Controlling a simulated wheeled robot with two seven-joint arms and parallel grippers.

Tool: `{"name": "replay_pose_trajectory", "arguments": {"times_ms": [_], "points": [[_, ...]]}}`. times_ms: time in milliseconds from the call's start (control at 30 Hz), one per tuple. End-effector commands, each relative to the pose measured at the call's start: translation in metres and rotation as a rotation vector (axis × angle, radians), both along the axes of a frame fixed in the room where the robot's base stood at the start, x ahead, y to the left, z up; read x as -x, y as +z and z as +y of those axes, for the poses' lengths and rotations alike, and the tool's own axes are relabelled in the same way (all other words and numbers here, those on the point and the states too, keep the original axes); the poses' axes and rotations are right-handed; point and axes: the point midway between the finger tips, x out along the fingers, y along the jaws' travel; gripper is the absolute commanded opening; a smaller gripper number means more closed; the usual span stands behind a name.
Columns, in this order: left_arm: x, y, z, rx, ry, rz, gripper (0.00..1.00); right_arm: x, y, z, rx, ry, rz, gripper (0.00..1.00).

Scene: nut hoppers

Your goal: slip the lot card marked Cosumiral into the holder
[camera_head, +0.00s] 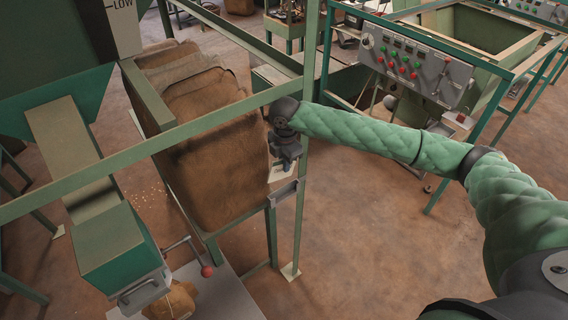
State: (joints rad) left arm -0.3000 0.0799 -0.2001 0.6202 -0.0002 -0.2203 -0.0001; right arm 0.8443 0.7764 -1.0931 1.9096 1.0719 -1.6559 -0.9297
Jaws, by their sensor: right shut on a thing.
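My right gripper (286,163) reaches in from the right beside the green frame post. It is shut on a small pale card (281,174), whose lettering I cannot read at this size. The card is just below the fingers and looks tilted. A small grey metal holder (285,193) is fixed at the frame, just below the card. I cannot tell whether the card's lower edge touches the holder or is apart from it. The gripper hides part of the card's top. My left gripper is not in view.
Brown sacks (205,130) stand in the green frame left of the gripper. A green rail (150,147) crosses in front of them. A control panel (415,65) with buttons stands at the upper right. A red-knobbed lever (207,271) is at the lower left. The floor (350,240) is clear.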

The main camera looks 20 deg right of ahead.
Motion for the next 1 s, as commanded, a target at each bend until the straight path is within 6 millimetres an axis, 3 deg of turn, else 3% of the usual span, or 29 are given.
{"name": "replay_pose_trajectory", "arguments": {"times_ms": [1000], "points": [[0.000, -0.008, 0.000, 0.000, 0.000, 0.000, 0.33, 0.004, -0.058, 0.002, 0.002, 0.004, 0.010, 0.00]]}}
